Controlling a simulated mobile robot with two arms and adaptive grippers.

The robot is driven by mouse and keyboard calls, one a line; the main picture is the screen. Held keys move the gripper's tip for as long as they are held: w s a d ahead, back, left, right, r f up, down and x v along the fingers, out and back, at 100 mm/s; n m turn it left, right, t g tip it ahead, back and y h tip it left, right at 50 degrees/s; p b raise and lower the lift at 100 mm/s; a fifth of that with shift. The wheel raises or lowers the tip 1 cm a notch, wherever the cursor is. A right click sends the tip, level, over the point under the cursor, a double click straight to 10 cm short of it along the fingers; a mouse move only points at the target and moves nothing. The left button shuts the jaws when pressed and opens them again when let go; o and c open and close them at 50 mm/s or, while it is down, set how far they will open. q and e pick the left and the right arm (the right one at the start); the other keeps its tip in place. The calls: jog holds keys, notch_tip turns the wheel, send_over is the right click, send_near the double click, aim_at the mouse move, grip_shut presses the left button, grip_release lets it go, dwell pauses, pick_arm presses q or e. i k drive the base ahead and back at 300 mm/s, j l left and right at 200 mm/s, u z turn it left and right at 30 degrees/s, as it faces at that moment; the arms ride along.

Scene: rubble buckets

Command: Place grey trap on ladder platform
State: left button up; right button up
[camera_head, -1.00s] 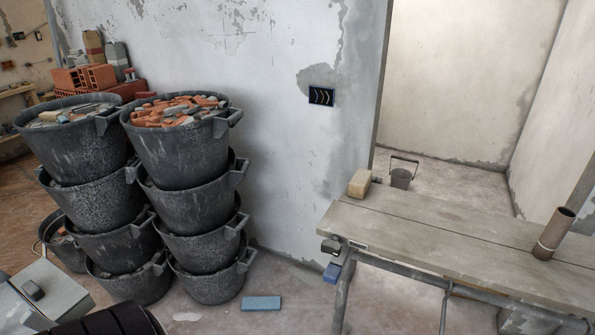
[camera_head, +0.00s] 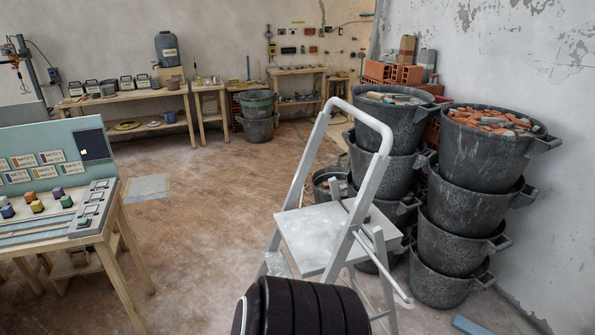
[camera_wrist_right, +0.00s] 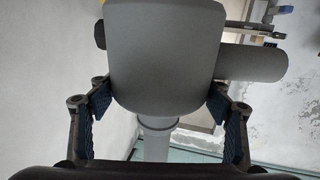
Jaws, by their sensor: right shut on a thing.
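The grey trap (camera_wrist_right: 165,55) fills the upper middle of the right wrist view, a smooth rounded cup with a thick side pipe to the right and a narrower pipe below. My right gripper (camera_wrist_right: 160,98) is shut on it, with blue finger pads at its left and right sides. The ladder platform (camera_head: 318,238) is a pale, flat step on a light grey stepladder (camera_head: 379,118), right of centre in the head view. Neither the trap nor the right gripper shows in the head view, so their distance from the platform cannot be told. My left gripper is out of view.
Stacked black buckets (camera_head: 470,215) of rubble stand just behind and right of the ladder. A wooden table with a sloped panel (camera_head: 50,155) stands at the left. Workbenches (camera_head: 130,97) line the back wall. Open floor (camera_head: 215,190) lies between the table and the ladder.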

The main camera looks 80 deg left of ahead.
aim_at(318, 239)
jog(key=k+j+u, duration=0.1)
jog(key=k+j, duration=0.15)
jog(key=k, duration=0.25)
jog(key=k+j, duration=0.3)
jog(key=k, duration=0.15)
jog(key=k+j+u, duration=0.15)
jog(key=k+j, duration=0.15)
jog(key=k, duration=0.15)
jog(key=j, duration=0.7)
jog(key=j+u, duration=0.15)
jog(key=j, duration=0.5)
jog(key=i+j, duration=0.15)
jog(key=j, duration=0.55)
jog(key=i+j, duration=0.1)
jog(key=i+j+u, duration=0.1)
jog(key=j, duration=0.25)
